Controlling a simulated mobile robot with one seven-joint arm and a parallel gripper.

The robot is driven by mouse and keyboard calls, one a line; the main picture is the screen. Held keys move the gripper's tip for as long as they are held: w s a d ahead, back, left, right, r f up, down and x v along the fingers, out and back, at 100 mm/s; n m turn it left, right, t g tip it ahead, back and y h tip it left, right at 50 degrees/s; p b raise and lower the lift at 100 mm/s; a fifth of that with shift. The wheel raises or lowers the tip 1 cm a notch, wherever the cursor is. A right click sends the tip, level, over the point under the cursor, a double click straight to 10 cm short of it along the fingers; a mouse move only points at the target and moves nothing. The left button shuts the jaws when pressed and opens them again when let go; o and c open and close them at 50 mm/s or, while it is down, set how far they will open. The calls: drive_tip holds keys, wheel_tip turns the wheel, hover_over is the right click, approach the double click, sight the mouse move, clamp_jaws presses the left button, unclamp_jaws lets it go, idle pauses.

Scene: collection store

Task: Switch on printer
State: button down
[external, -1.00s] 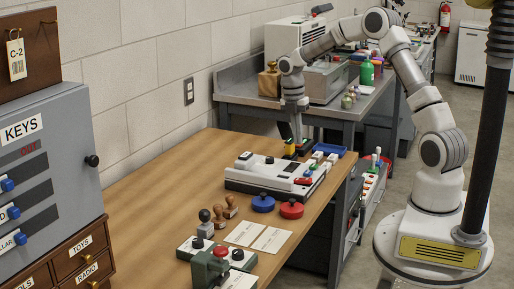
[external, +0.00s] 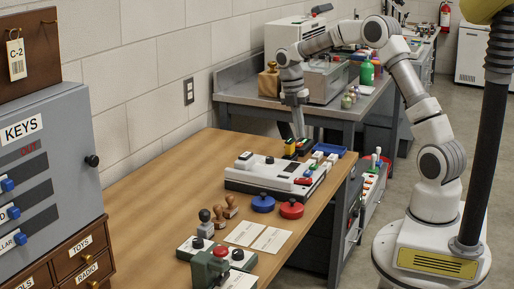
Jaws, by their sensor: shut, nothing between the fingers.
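A white and grey desktop machine (external: 262,172), which looks like the printer, lies on the wooden table. It has a black knob on top and a red rocker-like part (external: 303,182) at its right front end. I cannot read any marking on it or tell whether it is on. My gripper (external: 299,133) points down behind the machine, above small yellow, black and green blocks (external: 290,148) at the table's back. Its fingers are shut with nothing held. It appears apart from the machine; its exact height is hard to tell.
Blue (external: 263,203) and red (external: 291,209) round pads and two white cards (external: 271,239) lie in front of the machine. Stamps (external: 231,206) stand to the left. A blue tray (external: 328,150) is at the back right. A grey workbench (external: 240,88) stands behind.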

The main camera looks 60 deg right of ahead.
sight(307, 179)
drive_tip(key=shift+s, duration=0.1)
idle(0.3)
drive_tip(key=s+f+b, duration=0.1)
drive_tip(key=f, duration=0.3)
drive_tip(key=f+b, duration=0.1)
drive_tip(key=f, duration=0.4)
drive_tip(key=s+f, duration=0.1)
drive_tip(key=f, duration=0.3)
drive_tip(key=shift+s+f+b, duration=0.3)
drive_tip(key=shift+f+b, duration=0.05)
drive_tip(key=shift+b, duration=0.05)
drive_tip(key=shift+s+f+t+b, duration=0.25)
drive_tip(key=shift+f+t+b, duration=0.15)
drive_tip(key=shift+b, duration=0.05)
drive_tip(key=shift+w+r, duration=0.1)
drive_tip(key=shift+r, duration=0.05)
drive_tip(key=shift+w, duration=0.1)
